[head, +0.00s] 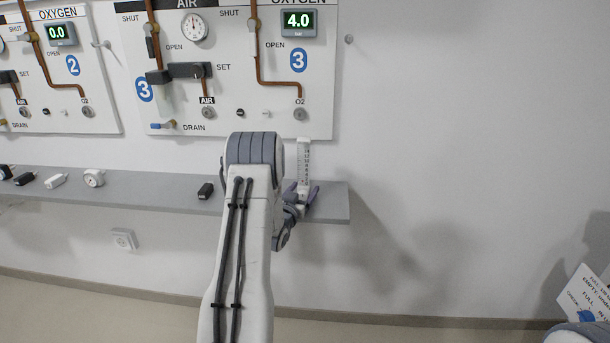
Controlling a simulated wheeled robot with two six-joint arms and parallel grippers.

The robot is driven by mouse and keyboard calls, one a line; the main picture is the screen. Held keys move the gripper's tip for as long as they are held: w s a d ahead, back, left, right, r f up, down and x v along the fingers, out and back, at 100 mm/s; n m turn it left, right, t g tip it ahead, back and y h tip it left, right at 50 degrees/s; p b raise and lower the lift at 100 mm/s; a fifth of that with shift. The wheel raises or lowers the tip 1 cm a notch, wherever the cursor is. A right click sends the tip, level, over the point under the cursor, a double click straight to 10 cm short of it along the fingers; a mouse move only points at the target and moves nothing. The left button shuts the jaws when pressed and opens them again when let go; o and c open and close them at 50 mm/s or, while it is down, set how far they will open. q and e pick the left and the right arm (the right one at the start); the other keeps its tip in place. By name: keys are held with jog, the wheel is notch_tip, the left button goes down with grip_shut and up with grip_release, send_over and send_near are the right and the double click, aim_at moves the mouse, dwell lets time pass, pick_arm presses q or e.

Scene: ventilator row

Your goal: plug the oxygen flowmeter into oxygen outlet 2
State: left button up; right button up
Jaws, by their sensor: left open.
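The oxygen flowmeter (304,158), a white upright tube with a dark scale, stands at the right end of the grey shelf. My left gripper (304,196) is open at its lower part, with fingertips showing on either side; whether they touch it I cannot tell. My left wrist hides part of this area. Oxygen outlet 2 (88,112), a round fitting marked O2, is on the panel at far left, and nothing is plugged into it. The oxygen 2 display (60,33) reads 0.0. My right gripper is not in view.
The grey shelf (150,188) holds several small plugs and a black one (205,190) near my arm. Panel 3 (320,95) has its own O2 outlet (299,113) and a display reading 4.0. A printed sign (585,295) is at lower right.

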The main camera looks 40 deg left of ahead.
pick_arm(q)
grip_shut()
jog(key=shift+r, duration=0.1)
jog(key=shift+r+p, duration=0.55)
jog(key=shift+r, duration=0.35)
jog(key=shift+s, duration=0.1)
jog(key=shift+v, duration=3.25)
jog(key=b+v, duration=0.1)
jog(key=v, duration=0.6)
jog(key=shift+b, duration=0.3)
jog(key=shift+s+d, duration=0.1)
jog(key=shift+s, duration=0.05)
